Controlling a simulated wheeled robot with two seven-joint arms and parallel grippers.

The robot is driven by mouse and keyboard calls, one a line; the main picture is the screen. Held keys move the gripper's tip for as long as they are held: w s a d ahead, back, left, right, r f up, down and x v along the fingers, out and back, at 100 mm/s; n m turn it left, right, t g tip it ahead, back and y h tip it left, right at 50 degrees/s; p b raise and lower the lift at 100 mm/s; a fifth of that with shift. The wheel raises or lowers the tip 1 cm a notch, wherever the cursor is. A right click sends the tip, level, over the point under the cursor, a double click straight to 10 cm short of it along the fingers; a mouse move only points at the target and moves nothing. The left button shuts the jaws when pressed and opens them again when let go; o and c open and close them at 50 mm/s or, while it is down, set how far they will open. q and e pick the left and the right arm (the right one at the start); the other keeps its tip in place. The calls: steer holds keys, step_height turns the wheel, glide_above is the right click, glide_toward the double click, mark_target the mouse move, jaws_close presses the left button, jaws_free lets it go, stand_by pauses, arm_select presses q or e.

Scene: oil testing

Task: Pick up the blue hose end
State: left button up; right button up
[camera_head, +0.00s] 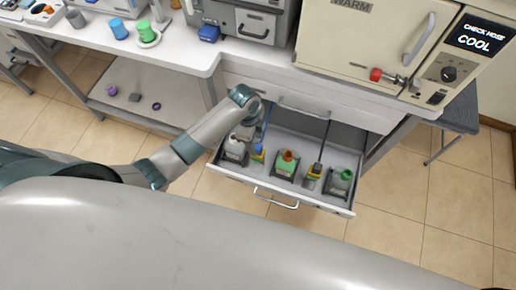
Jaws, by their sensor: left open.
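The blue hose end (258,152), with a little yellow on it, sits in the open drawer (255,184) between a white bottle and a green bottle. A thin blue line runs up from it toward the drawer's back. My left arm reaches in from the left, and my left gripper (246,131) hangs over the drawer's left part. It is open, just up and left of the blue hose end, close to the white bottle (234,148). Its wrist partly hides it, and I cannot tell if it touches anything. My right gripper is out of view.
The drawer also holds a green bottle (284,165) with an orange cap, a yellow-and-black hose end (314,171) and a green-capped bottle (341,181). A cream machine (375,45) labelled WARM, with a screen reading CHECK HOSE COOL, stands above. The drawer's handle (276,201) faces me.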

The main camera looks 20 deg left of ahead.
mark_target(258, 147)
arm_select(q)
steer(key=shift+f, duration=0.1)
stand_by(0.3)
steer(key=shift+w+d+f+p, duration=0.15)
steer(key=shift+f+p, duration=0.1)
steer(key=shift+f, duration=0.2)
steer(key=shift+s+d+f+p, duration=0.1)
steer(key=shift+f+p, duration=0.1)
steer(key=shift+f, duration=0.2)
steer(key=shift+w+d+f, duration=0.1)
steer(key=shift+d+f, duration=0.1)
steer(key=shift+f, duration=1.45)
steer(key=c, duration=1.1)
